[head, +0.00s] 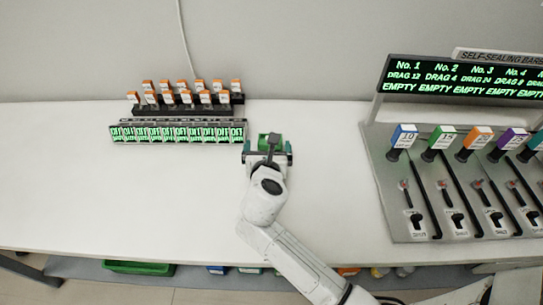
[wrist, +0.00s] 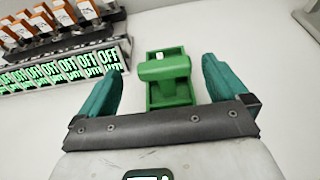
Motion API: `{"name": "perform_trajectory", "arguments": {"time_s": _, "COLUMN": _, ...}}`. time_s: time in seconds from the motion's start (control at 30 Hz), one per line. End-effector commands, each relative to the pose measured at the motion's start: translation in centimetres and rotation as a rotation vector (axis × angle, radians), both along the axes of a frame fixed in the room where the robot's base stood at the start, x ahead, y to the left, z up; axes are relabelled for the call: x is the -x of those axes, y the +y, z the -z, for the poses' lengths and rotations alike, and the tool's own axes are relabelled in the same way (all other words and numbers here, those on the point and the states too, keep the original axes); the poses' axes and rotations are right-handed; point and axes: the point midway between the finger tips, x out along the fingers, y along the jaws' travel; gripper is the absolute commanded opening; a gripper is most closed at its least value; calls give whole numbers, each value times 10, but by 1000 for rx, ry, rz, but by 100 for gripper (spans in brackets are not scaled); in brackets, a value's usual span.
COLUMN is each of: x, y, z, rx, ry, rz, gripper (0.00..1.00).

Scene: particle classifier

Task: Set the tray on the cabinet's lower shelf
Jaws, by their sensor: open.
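A small green tray-like piece (head: 263,141) with a raised handle block stands on the white table, just right of the row of displays. In the wrist view this green piece (wrist: 170,88) sits between the two teal fingers, with a small white spot at its far end. My gripper (head: 267,153) is open around it, with a gap on both sides. I cannot tell whether this piece is the task's tray. A larger green tray (head: 138,267) shows partly below the table's front edge. No cabinet can be made out.
A row of lit displays (head: 178,133) stands left of my gripper, with a rack of orange-capped items (head: 188,98) behind. A dispenser panel (head: 455,190) with levers and a sign board (head: 462,78) fills the right. The left table and the stretch before the panel are clear.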

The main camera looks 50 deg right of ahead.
Motion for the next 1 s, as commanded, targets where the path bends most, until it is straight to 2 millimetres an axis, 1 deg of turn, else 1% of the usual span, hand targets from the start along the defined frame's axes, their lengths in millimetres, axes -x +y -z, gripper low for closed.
{"name": "perform_trajectory", "arguments": {"time_s": 0.13, "x": -5, "y": -8, "z": 4, "rx": -1, "ry": 0, "rz": 1, "gripper": 100}}
{"name": "perform_trajectory", "arguments": {"time_s": 0.3, "x": -15, "y": -30, "z": 12, "rx": -2, "ry": 1, "rz": 4, "gripper": 100}}
{"name": "perform_trajectory", "arguments": {"time_s": 0.4, "x": -23, "y": -38, "z": 16, "rx": -2, "ry": -1, "rz": 2, "gripper": 100}}
{"name": "perform_trajectory", "arguments": {"time_s": 0.5, "x": -26, "y": -43, "z": 19, "rx": -1, "ry": 0, "rz": 2, "gripper": 100}}
{"name": "perform_trajectory", "arguments": {"time_s": 0.73, "x": -27, "y": -44, "z": 19, "rx": -1, "ry": 0, "rz": 1, "gripper": 100}}
{"name": "perform_trajectory", "arguments": {"time_s": 0.77, "x": -27, "y": -44, "z": 19, "rx": -1, "ry": 0, "rz": 1, "gripper": 98}}
{"name": "perform_trajectory", "arguments": {"time_s": 1.0, "x": -27, "y": -43, "z": 19, "rx": -1, "ry": 0, "rz": 1, "gripper": 75}}
